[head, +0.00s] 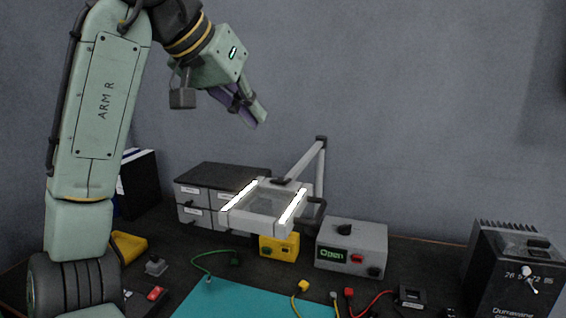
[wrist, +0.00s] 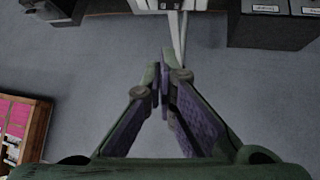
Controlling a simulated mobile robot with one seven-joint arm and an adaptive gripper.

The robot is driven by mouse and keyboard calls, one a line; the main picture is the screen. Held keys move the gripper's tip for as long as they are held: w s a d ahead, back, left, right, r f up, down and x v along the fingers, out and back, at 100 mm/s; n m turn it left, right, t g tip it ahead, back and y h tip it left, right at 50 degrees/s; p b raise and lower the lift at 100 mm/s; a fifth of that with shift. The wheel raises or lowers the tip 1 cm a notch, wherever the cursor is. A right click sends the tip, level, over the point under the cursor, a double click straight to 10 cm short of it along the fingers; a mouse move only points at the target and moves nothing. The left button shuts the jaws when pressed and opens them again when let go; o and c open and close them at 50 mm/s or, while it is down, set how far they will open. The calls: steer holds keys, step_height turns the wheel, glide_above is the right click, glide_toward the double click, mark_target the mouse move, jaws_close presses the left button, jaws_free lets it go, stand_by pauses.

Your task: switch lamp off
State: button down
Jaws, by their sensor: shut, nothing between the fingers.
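The lamp (head: 232,217) is a pale square frame on a jointed arm (head: 321,170). Its two side tubes glow white, so it is lit. A small dark part (head: 282,181) sits on its far edge; I cannot tell whether it is the switch. My gripper (head: 262,121) is up in the air, above and behind the lamp frame in the picture, apart from it. Its fingers are closed together with nothing between them, as the wrist view (wrist: 165,58) also shows. A pale part, probably of the lamp, shows at the top edge of the wrist view.
Grey drawers (head: 222,172) stand behind the lamp at left. A yellow box (head: 279,247) and a grey instrument (head: 352,245) stand below and right of it. A black finned unit (head: 513,268) is at far right. A teal mat (head: 250,302) lies in front. The air around my gripper is clear.

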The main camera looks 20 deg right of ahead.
steer(key=p, duration=0.1)
glide_above(283, 180)
steer(key=f, duration=0.6)
steer(key=shift+s+a+f, duration=0.2)
steer(key=shift+a+f, duration=0.1)
steer(key=shift+a, duration=0.1)
steer(key=f, duration=0.2)
steer(key=shift+d+f+p, duration=0.25)
steer(key=shift+f+p, duration=0.05)
steer(key=shift+p, duration=0.05)
steer(key=shift+s+d+f, duration=0.1)
steer(key=shift+f, duration=0.75)
steer(key=shift+w+f, duration=0.1)
steer(key=shift+w, duration=0.1)
